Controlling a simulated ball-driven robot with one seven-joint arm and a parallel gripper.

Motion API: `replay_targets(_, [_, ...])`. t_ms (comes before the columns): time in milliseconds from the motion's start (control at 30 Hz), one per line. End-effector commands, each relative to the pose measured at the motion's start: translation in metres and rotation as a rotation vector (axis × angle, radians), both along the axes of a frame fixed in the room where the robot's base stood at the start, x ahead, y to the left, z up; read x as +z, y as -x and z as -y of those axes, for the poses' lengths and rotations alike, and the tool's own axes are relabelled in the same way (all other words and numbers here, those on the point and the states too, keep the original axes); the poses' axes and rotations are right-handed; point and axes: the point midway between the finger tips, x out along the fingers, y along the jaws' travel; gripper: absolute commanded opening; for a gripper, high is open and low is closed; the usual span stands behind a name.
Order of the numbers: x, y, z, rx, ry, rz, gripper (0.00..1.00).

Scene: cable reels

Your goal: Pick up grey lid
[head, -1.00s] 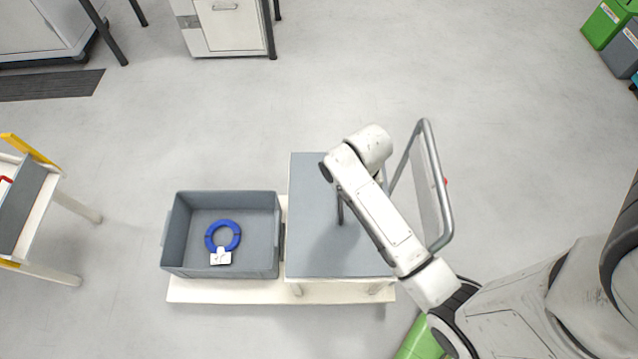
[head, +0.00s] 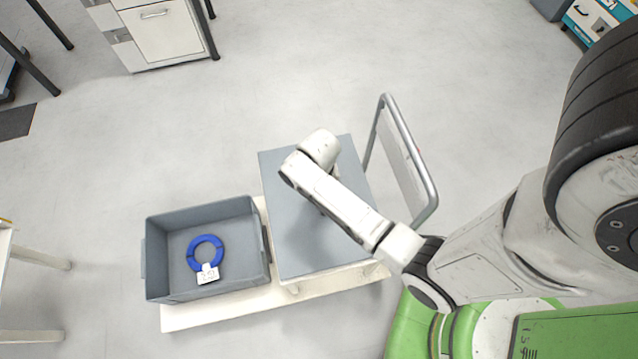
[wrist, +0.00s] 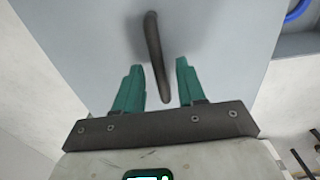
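The grey lid (head: 297,240) is a flat panel lying on the white cart, right of an open grey bin. In the wrist view the lid (wrist: 75,35) fills the upper part, with a dark bar handle (wrist: 153,45) standing on it. My gripper (wrist: 157,75) is open, its two teal fingers on either side of the handle's near end. The handle appears between the fingers, and neither finger clearly touches it. In the head view my arm covers the gripper and most of the handle.
The grey bin (head: 158,262) holds a blue cable ring (head: 205,243) with a white tag. The cart's grey push handle (head: 430,195) rises right of the lid. A white drawer cabinet (head: 160,35) stands at the back. Floor behind the cart is clear.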

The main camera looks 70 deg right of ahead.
Motion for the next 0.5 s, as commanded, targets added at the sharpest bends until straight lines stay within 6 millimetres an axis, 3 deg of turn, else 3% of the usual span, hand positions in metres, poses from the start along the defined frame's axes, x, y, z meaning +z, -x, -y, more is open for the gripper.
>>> replay_targets(200, [-0.021,0.0,0.0,0.001,0.0,0.0,0.4])
replay_targets(433, [-0.022,0.0,0.0,0.002,0.001,0.001,0.4])
replay_targets(500, [-0.022,0.0,0.0,0.002,0.001,0.001,0.33])
